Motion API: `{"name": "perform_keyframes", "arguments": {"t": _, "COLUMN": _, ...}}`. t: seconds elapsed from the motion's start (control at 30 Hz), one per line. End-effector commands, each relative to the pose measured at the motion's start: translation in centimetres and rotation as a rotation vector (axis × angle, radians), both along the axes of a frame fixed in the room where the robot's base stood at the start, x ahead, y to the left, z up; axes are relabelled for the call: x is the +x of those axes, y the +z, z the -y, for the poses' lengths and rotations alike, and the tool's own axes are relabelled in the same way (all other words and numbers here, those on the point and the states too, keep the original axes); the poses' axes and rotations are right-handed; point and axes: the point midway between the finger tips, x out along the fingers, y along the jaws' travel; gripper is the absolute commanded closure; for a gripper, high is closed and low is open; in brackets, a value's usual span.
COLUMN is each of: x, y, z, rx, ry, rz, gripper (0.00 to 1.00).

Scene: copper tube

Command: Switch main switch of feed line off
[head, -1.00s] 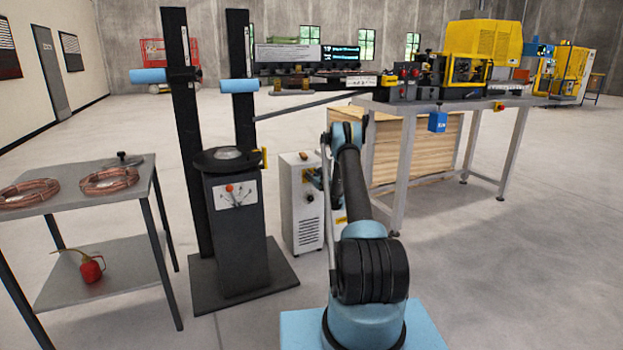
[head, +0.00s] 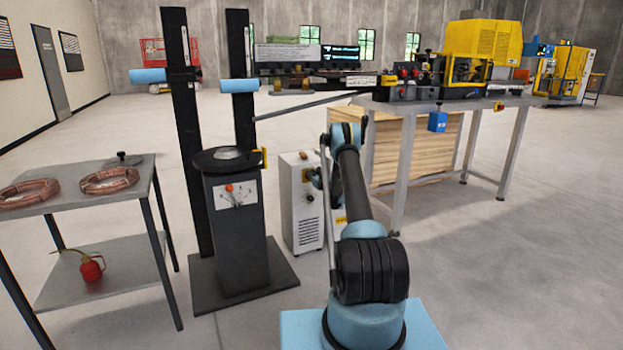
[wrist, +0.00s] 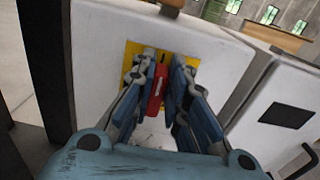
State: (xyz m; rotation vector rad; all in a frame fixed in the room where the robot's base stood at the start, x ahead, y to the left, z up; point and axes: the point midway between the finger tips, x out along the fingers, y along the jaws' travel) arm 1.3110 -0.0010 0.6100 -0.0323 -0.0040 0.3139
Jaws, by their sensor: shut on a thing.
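The main switch is a red handle (wrist: 156,88) on a yellow plate (wrist: 134,62), seen in the wrist view on the face of a white cabinet (wrist: 108,38). My gripper (wrist: 162,92) is shut on the red handle, with one blue-grey finger on each side of it. The handle stands nearly upright in the wrist picture, and the fingers hide parts of the plate. In the head view the cabinet (head: 302,232) stands on the floor beside the black coil stand, and my gripper (head: 314,177) is at its upper right face. The handle is hidden there.
A black stand (head: 237,240) with tall posts is left of the cabinet. A grey table (head: 150,215) holding copper coils is further left. A workbench (head: 470,101) with machines is at the right. A thin dark bar (head: 305,106) runs above the cabinet.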

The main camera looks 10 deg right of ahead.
Motion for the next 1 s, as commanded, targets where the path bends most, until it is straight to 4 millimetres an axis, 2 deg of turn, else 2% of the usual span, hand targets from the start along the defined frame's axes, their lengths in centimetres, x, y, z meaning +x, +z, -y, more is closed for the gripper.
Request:
{"name": "perform_keyframes", "arguments": {"t": 0.27, "x": -0.1, "y": -0.1, "z": -0.5, "rx": -0.151, "ry": 0.0, "rz": 0.049, "gripper": 1.0}}
{"name": "perform_keyframes", "arguments": {"t": 1.0, "x": -0.7, "y": -1.1, "z": -2.0, "rx": -0.813, "ry": 0.003, "rz": 0.265, "gripper": 1.0}}
